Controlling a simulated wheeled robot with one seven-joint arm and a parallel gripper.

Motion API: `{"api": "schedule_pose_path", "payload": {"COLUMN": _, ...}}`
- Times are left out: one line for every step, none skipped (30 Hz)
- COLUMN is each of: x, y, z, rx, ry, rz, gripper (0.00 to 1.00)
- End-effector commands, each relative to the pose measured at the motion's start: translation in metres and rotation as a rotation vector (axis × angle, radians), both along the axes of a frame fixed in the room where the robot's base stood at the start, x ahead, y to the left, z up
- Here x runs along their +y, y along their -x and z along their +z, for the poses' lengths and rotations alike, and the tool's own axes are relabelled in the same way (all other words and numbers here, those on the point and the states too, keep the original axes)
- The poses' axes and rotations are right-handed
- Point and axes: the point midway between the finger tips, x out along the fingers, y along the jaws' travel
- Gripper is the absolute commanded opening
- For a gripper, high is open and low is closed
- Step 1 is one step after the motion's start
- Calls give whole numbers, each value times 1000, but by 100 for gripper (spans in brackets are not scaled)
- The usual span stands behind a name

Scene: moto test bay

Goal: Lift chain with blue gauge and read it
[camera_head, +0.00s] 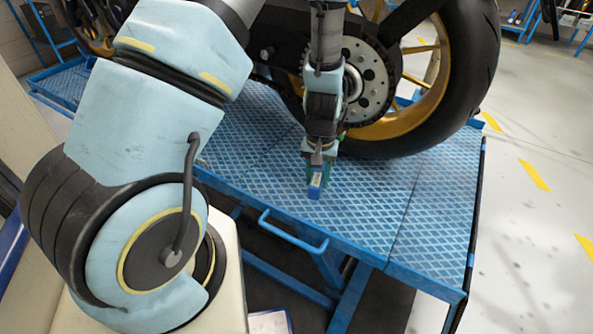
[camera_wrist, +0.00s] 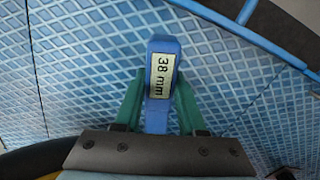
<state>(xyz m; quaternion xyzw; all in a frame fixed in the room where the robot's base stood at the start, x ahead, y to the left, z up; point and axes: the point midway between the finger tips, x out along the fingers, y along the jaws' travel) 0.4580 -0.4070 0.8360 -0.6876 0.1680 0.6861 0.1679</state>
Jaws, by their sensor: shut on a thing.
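The blue gauge (camera_head: 315,191) is a small block held in my gripper (camera_head: 318,172), low over the blue lift table in front of the rear wheel. In the wrist view the gauge (camera_wrist: 160,47) lies between the two green fingers of my gripper (camera_wrist: 160,88), which are shut on it. Its pale display faces the wrist camera and shows "38 mm", turned sideways. The rear sprocket (camera_head: 372,77) is behind my arm in the head view. I cannot make out the chain clearly; my arm covers part of that area. I cannot tell whether the gauge touches the table or the chain.
The blue patterned lift table (camera_head: 365,215) carries the motorcycle, whose black tyre (camera_head: 476,60) stands right of my gripper. A blue handle bar (camera_head: 285,233) sticks out at the table's front. Grey floor with yellow marks (camera_head: 534,175) is open on the right.

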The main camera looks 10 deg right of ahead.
Motion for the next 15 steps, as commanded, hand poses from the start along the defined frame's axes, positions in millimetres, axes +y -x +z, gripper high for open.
{"api": "schedule_pose_path", "payload": {"x": -4, "y": 4, "z": 0, "rx": 0, "ry": 0, "rz": -9, "gripper": 0}}
{"api": "schedule_pose_path", "payload": {"x": -6, "y": 5, "z": 0, "rx": 0, "ry": 0, "rz": -12, "gripper": 0}}
{"api": "schedule_pose_path", "payload": {"x": -7, "y": 7, "z": 0, "rx": 0, "ry": 0, "rz": -16, "gripper": 0}}
{"api": "schedule_pose_path", "payload": {"x": -8, "y": 8, "z": 0, "rx": 0, "ry": 0, "rz": -18, "gripper": 0}}
{"api": "schedule_pose_path", "payload": {"x": -9, "y": 8, "z": -1, "rx": 0, "ry": 0, "rz": -19, "gripper": 0}}
{"api": "schedule_pose_path", "payload": {"x": -9, "y": 9, "z": -2, "rx": 0, "ry": 0, "rz": -20, "gripper": 0}}
{"api": "schedule_pose_path", "payload": {"x": -10, "y": 9, "z": -3, "rx": 0, "ry": 0, "rz": -20, "gripper": 0}}
{"api": "schedule_pose_path", "payload": {"x": -10, "y": 9, "z": -4, "rx": 0, "ry": 0, "rz": -20, "gripper": 0}}
{"api": "schedule_pose_path", "payload": {"x": -10, "y": 9, "z": -6, "rx": 0, "ry": 0, "rz": -20, "gripper": 0}}
{"api": "schedule_pose_path", "payload": {"x": -10, "y": 9, "z": -8, "rx": 0, "ry": 0, "rz": -20, "gripper": 0}}
{"api": "schedule_pose_path", "payload": {"x": -10, "y": 9, "z": -9, "rx": 0, "ry": 0, "rz": -20, "gripper": 0}}
{"api": "schedule_pose_path", "payload": {"x": -10, "y": 9, "z": -12, "rx": 0, "ry": 0, "rz": -20, "gripper": 0}}
{"api": "schedule_pose_path", "payload": {"x": -10, "y": 9, "z": -15, "rx": 0, "ry": 0, "rz": -20, "gripper": 0}}
{"api": "schedule_pose_path", "payload": {"x": -10, "y": 9, "z": -18, "rx": 0, "ry": 0, "rz": -20, "gripper": 0}}
{"api": "schedule_pose_path", "payload": {"x": -9, "y": 9, "z": -22, "rx": 0, "ry": 0, "rz": -20, "gripper": 0}}
